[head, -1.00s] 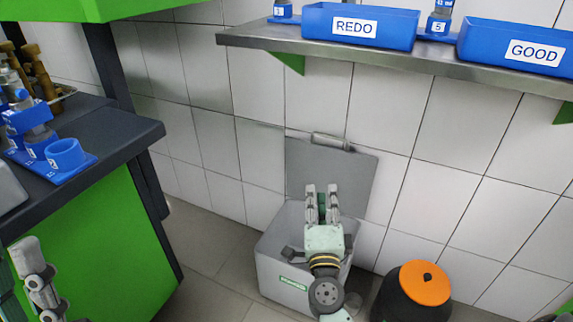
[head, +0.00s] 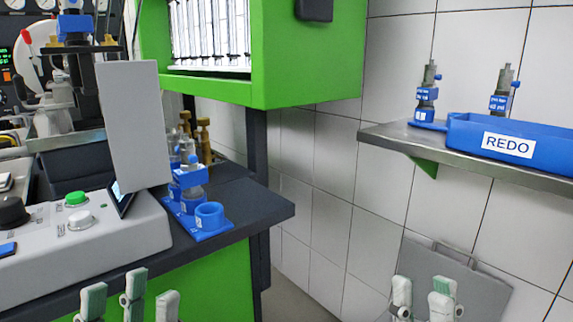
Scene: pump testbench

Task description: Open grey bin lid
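The grey bin lid (head: 462,270) stands raised and leaning back against the tiled wall at the lower right of the head view. The bin's body is below the frame edge and cannot be made out. My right gripper (head: 423,298) is at the bottom edge, in front of the raised lid, with its fingers apart and nothing between them. Whether it touches the lid cannot be told. My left gripper (head: 132,302) is at the bottom left, in front of the green cabinet, with fingers apart and empty.
A dark bench (head: 262,205) with a blue holder (head: 208,222) and a control box (head: 95,245) fills the left. A green cabinet (head: 310,60) overhangs it. A metal shelf (head: 400,140) with a blue REDO bin (head: 545,150) is on the right wall. Floor shows between bench and wall.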

